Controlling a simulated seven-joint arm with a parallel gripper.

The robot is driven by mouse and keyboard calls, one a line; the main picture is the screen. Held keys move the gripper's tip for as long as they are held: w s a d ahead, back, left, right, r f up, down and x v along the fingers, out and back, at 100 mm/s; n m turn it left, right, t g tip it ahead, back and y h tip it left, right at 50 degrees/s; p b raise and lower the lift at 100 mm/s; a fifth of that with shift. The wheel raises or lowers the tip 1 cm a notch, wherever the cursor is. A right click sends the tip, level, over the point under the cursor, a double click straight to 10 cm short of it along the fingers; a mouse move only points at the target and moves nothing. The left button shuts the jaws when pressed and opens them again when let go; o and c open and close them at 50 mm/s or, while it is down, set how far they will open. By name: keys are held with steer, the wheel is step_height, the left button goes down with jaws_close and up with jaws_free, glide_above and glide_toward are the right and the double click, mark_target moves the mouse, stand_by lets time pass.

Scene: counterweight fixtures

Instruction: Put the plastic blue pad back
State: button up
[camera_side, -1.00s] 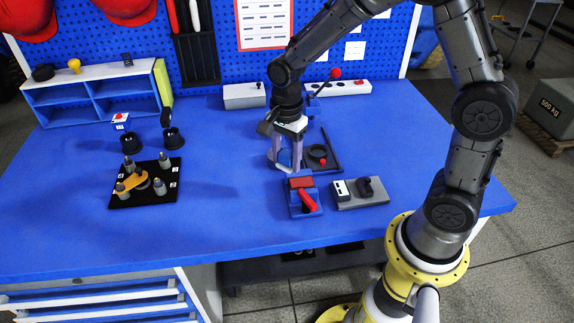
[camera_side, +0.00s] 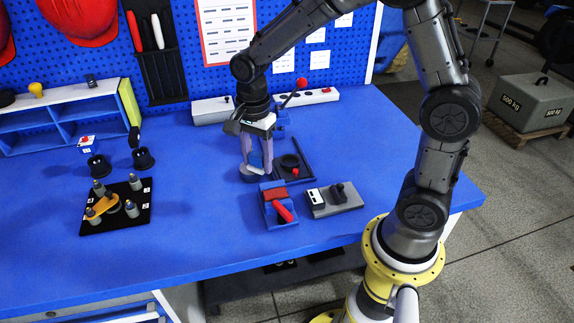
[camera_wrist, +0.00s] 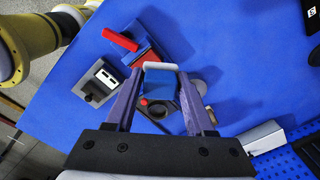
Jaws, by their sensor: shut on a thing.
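My gripper (camera_side: 256,168) points down over the middle of the table, and its pale purple fingers are closed on the blue pad (camera_side: 256,157). In the wrist view the pad (camera_wrist: 160,82) sits between the fingertips (camera_wrist: 158,78), blue with a pale grey edge. A grey disc (camera_side: 249,177) lies below and just left of the fingers; I cannot tell whether anything touches it. It also shows in the wrist view (camera_wrist: 201,87). A dark tray with a black ring (camera_side: 290,161) and a red knob is just right of the gripper.
A blue fixture with a red handle (camera_side: 283,212) and a grey block with a black knob (camera_side: 322,201) stand in front. A black plate with several pegs (camera_side: 130,212) and two black cups are at left. Pale boxes line the back. The table's left front is clear.

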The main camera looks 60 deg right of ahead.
step_height(320, 180, up, 17)
steer(key=m, duration=1.3)
glide_above(322, 134)
step_height(322, 134, down, 25)
steer(key=shift+d+f, duration=0.1)
steer(key=shift+f, duration=2.75)
steer(key=o, duration=1.3)
steer(key=shift+f, duration=0.1)
